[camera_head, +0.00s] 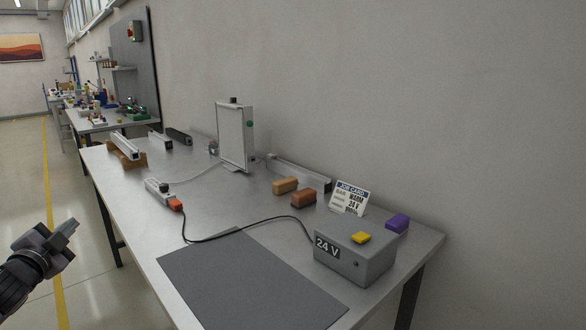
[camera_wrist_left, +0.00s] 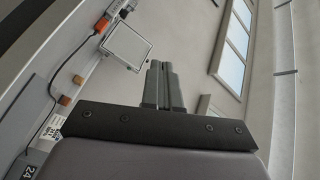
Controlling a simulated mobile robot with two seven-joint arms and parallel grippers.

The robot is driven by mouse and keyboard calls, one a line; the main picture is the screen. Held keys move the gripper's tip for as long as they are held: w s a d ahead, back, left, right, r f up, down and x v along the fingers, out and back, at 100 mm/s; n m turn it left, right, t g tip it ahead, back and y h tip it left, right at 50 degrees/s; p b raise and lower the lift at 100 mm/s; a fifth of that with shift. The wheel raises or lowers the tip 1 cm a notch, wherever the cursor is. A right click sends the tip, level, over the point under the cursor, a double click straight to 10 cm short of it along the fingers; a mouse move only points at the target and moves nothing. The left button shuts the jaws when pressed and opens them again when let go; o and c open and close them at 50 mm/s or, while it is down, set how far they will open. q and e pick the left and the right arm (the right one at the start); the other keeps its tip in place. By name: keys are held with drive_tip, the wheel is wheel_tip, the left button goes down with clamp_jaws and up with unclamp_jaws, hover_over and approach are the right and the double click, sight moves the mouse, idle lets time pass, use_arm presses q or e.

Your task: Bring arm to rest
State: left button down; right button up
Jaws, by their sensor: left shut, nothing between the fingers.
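My left gripper (camera_head: 70,230) is at the left edge of the head view, off the table's near left side and over the floor. Its fingers are shut together with nothing between them. In the left wrist view the shut fingers (camera_wrist_left: 162,84) point up the picture, with the wall and windows behind them. My right gripper is in neither view.
The grey table (camera_head: 140,200) holds a dark mat (camera_head: 245,285), a 24 V box (camera_head: 355,260), a job card (camera_head: 349,198), a white framed panel (camera_head: 235,137), and orange and brown blocks (camera_head: 303,198). A cable crosses it. Floor left of the table is clear.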

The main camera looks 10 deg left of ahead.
use_arm(q)
drive_tip(key=s+d+f+n+g+h, duration=0.2)
drive_tip(key=s+d+f, duration=0.4)
drive_tip(key=d+f, duration=0.55)
drive_tip(key=s+d+f+n+g+h, duration=0.25)
drive_tip(key=s+d+f, duration=0.4)
drive_tip(key=f, duration=0.75)
drive_tip(key=s+d+f+n+g+h, duration=0.1)
drive_tip(key=s+d+f, duration=0.2)
drive_tip(key=s+d, duration=0.5)
drive_tip(key=s+d+f+n+g+h, duration=0.1)
drive_tip(key=s+d+f+g, duration=0.15)
drive_tip(key=s+d, duration=0.6)
drive_tip(key=shift+t, duration=0.4)
drive_tip(key=r+p, duration=0.1)
drive_tip(key=w+d+r+p, duration=0.1)
drive_tip(key=p, duration=0.1)
drive_tip(key=r+p, duration=0.1)
drive_tip(key=shift+w+d+r+p, duration=0.25)
drive_tip(key=shift+w+r+p, duration=0.05)
drive_tip(key=shift+r, duration=0.1)
